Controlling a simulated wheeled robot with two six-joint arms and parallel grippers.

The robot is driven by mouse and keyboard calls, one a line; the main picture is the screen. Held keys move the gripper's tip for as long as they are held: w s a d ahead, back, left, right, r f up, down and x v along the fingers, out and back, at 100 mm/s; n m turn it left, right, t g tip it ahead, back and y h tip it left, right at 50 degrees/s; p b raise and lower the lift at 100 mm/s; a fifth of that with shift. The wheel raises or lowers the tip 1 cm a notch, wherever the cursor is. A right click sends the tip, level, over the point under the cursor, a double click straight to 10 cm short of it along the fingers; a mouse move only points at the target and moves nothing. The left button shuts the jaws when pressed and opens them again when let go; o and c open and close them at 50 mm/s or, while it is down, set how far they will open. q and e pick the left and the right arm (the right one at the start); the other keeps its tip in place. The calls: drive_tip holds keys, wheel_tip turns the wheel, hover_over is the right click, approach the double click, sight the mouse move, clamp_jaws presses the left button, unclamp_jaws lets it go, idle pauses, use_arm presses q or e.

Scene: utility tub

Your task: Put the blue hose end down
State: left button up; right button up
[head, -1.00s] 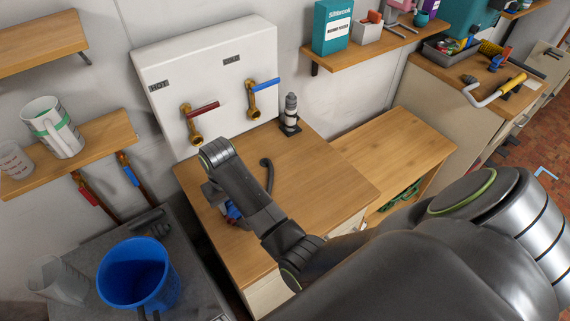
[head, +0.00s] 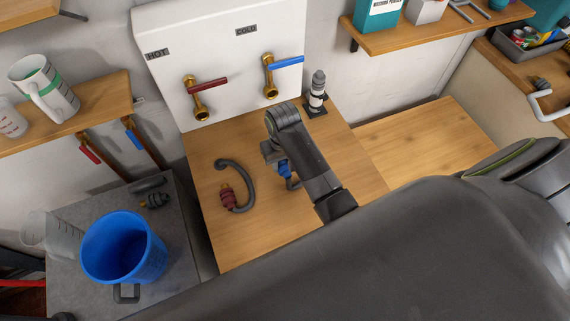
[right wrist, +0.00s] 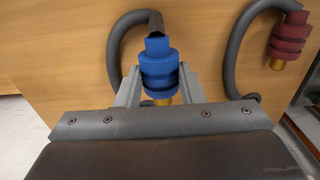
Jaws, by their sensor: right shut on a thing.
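My right gripper (head: 280,160) is over the wooden counter (head: 222,245), to the right of the red hose end. In the right wrist view its two fingers (right wrist: 160,88) are shut on the blue hose end (right wrist: 158,66), one on each side. A grey hose (right wrist: 117,50) curves away from it. The blue hose end also shows in the head view (head: 286,169), partly hidden by my wrist. I cannot tell whether it touches the counter. My left gripper is not in view.
A red hose end (head: 228,197) on a grey hose lies on the counter. Behind are the red hot lever (head: 209,85) and blue cold lever (head: 287,62). A black-and-white fitting (head: 317,93) stands near the wall. A blue bucket (head: 123,248) is at left.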

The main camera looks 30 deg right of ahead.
sight(284, 169)
wheel_tip(284, 169, down, 4)
drive_tip(key=shift+d+r+p, duration=0.15)
drive_tip(key=shift+p, duration=0.25)
drive_tip(key=shift+f, duration=0.4)
drive_tip(key=shift+f, duration=0.2)
drive_tip(key=o, duration=1.1)
drive_tip(key=shift+r, duration=0.2)
